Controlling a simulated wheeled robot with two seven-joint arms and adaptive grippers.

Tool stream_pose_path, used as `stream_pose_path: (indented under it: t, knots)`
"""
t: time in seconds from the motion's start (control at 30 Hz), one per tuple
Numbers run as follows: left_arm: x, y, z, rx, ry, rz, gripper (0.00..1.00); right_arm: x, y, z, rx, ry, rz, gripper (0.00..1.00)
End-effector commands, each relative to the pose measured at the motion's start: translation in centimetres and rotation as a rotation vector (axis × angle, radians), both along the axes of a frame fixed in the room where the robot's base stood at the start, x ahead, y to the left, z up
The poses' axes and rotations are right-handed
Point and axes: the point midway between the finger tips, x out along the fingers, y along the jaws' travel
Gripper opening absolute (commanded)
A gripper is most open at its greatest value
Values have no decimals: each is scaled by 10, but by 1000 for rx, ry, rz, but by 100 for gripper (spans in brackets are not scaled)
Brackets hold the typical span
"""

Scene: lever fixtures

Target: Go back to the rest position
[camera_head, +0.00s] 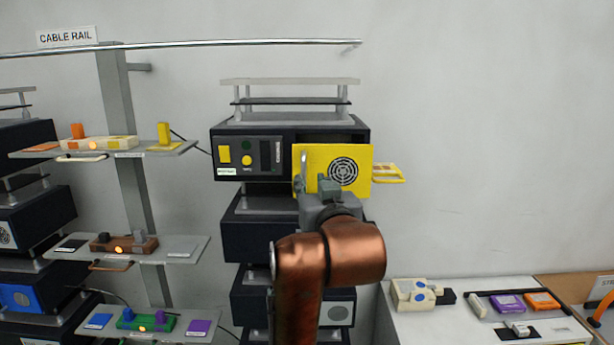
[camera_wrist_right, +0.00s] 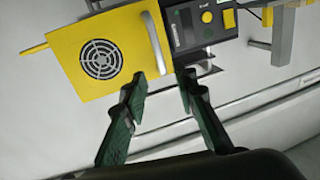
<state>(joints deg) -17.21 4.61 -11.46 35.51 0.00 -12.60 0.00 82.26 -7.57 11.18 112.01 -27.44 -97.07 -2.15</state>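My right gripper (camera_head: 322,187) is in front of the yellow panel (camera_head: 378,160) with its round black fan grille, and partly covers the panel's lower left. In the right wrist view its two green-padded fingers (camera_wrist_right: 162,80) are apart with nothing held between them. The panel (camera_wrist_right: 70,45) shows there at upper left, with a pale handle (camera_wrist_right: 157,42) along its edge. The handle's end lies close to the gap between the fingertips; I cannot tell whether they touch. My left gripper is not in view.
The panel belongs to a dark stacked unit (camera_head: 226,133) with a yellow button. Shelves with coloured blocks (camera_head: 176,150) stand left, under a cable rail (camera_head: 220,43). A white bench (camera_head: 450,325) with several parts is at lower right. The wall area at right is clear.

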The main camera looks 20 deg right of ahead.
Motion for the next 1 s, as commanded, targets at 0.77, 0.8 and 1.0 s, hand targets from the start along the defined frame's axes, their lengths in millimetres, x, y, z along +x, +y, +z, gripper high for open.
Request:
stream_pose_path:
  t: [0.77, 0.8, 1.0]
  knots:
    - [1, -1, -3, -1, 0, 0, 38, 29, 1, -49, -57, 76, -14, 26]
    - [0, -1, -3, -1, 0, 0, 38, 46, 1, -68, -77, 103, -17, 26]
    - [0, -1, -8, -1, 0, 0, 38, 127, -2, -190, -171, 242, -10, 26]
